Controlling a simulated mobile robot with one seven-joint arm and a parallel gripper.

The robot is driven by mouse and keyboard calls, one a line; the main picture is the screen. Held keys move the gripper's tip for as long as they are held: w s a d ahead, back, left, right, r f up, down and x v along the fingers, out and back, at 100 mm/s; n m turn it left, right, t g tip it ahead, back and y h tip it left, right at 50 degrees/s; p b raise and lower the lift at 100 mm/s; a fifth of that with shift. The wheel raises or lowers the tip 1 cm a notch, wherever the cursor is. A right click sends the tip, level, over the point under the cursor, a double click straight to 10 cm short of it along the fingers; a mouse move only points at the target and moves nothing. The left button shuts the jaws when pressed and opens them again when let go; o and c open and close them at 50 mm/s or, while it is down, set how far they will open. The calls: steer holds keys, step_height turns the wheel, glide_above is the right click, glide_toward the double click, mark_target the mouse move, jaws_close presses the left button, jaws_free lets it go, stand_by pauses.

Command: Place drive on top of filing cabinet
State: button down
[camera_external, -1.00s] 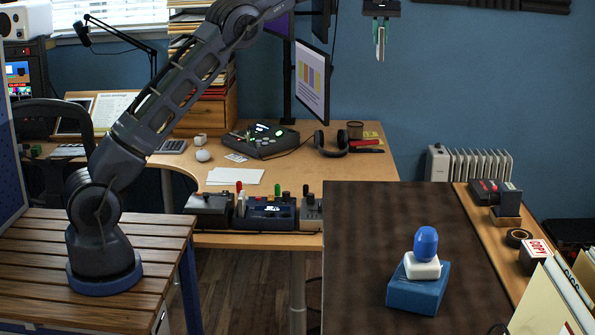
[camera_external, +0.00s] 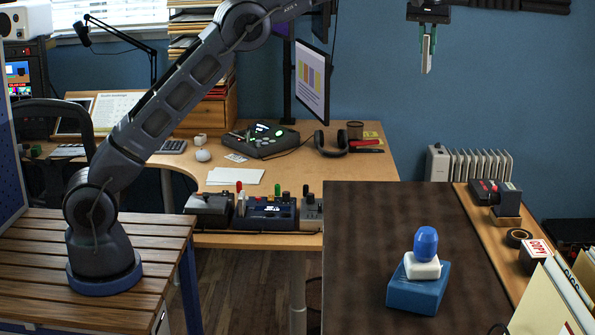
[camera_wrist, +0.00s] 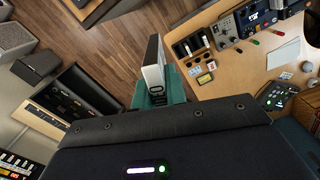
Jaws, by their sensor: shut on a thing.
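My gripper (camera_external: 427,68) hangs high in the air at the upper right of the external view, pointing down. Its green fingers (camera_wrist: 160,98) are shut on the drive (camera_wrist: 153,67), a thin slab with a white face and a dark side in the wrist view. A dark brown top (camera_external: 352,255), which may be the filing cabinet's, fills the lower right of the external view, well below my gripper. I cannot be sure which piece is the filing cabinet.
A blue block (camera_external: 416,293) with a white piece (camera_external: 422,267) and a blue rounded knob (camera_external: 426,242) stands on the dark top. The desk (camera_external: 220,182) holds control boxes (camera_external: 265,211) and a monitor (camera_external: 312,84). The dark top's left part is bare.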

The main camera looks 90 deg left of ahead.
steer(key=w+d+m, duration=0.2)
steer(key=d+m, duration=0.5)
steer(key=d, duration=3.4)
steer(key=s+d+m, duration=0.2)
steer(key=s+d, duration=0.4)
steer(key=d, duration=0.7)
steer(key=s+d+m, duration=0.3)
steer(key=s+d, duration=0.3)
steer(key=d, duration=0.6)
steer(key=s+d+m, duration=0.2)
steer(key=s+d, duration=0.5)
steer(key=d, duration=0.6)
steer(key=shift+w+a+f, duration=0.1)
steer(key=shift+f, duration=4.05)
steer(key=shift+w+a+f, duration=0.1)
steer(key=shift+a+f, duration=0.05)
steer(key=shift+f, duration=3.95)
steer(key=shift+w+a+f, duration=0.1)
steer(key=shift+f, duration=4.05)
steer(key=shift+f, duration=0.1)
steer(key=c, duration=1.4)
jaws_free()
steer(key=shift+c, duration=0.2)
